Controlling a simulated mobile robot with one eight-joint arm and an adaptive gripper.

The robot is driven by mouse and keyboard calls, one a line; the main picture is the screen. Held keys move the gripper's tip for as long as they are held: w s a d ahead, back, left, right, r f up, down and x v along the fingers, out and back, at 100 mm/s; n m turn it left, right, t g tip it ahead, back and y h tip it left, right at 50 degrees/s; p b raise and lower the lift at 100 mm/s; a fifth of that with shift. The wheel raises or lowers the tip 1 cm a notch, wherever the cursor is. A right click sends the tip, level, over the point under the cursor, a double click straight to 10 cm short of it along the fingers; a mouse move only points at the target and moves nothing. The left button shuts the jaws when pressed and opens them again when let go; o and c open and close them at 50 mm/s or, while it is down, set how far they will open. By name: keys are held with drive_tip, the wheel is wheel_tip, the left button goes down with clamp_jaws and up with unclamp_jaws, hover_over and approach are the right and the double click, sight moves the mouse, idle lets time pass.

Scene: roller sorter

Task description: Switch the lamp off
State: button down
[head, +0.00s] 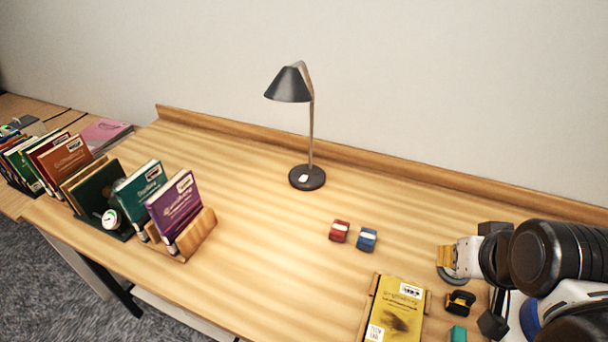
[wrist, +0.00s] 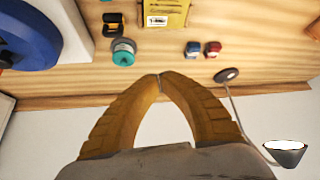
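The desk lamp (head: 288,86) stands upright near the back of the desk, with a dark cone shade and thin stem. Its round black base (head: 315,181) carries a small pale switch (head: 304,178). In the wrist view the lamp's base (wrist: 227,75) is right of the fingertips, and the shade's underside (wrist: 286,145) looks bright white. My gripper (head: 444,257) is at the right of the desk in the head view, well away from the lamp. In the wrist view its yellow fingers (wrist: 160,76) meet at the tips with nothing between them.
A yellow book (head: 398,310) lies at the front. A black-yellow item (head: 460,301) and a teal round item (wrist: 123,55) are near my arm. Books (head: 175,208) stand left. The desk around the lamp base is clear.

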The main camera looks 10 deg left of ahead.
drive_tip(key=w+a+r+n+g+y, duration=0.15)
drive_tip(key=w+a, duration=0.25)
drive_tip(key=w, duration=0.4)
drive_tip(key=w+a+r+n+g+y+p, duration=0.1)
drive_tip(key=w+a+r+n+y, duration=0.2)
drive_tip(key=w, duration=0.5)
drive_tip(key=w+a+r+n+g, duration=0.1)
drive_tip(key=w+a+r+n, duration=0.1)
drive_tip(key=w+a, duration=0.5)
drive_tip(key=w+a+f+n+g+y, duration=0.1)
drive_tip(key=w+a+f+n, duration=0.3)
drive_tip(key=w, duration=0.5)
drive_tip(key=w+a+f+n+g+y+p, duration=0.1)
drive_tip(key=w+a+f+n+g+y, duration=0.1)
drive_tip(key=w+a+f, duration=0.6)
wheel_tip(320, 180, down, 3)
drive_tip(key=shift+w+a+f+n+y, duration=0.25)
drive_tip(key=shift+w+n+y, duration=0.45)
drive_tip(key=shift+n, duration=0.35)
drive_tip(key=shift+s, duration=0.1)
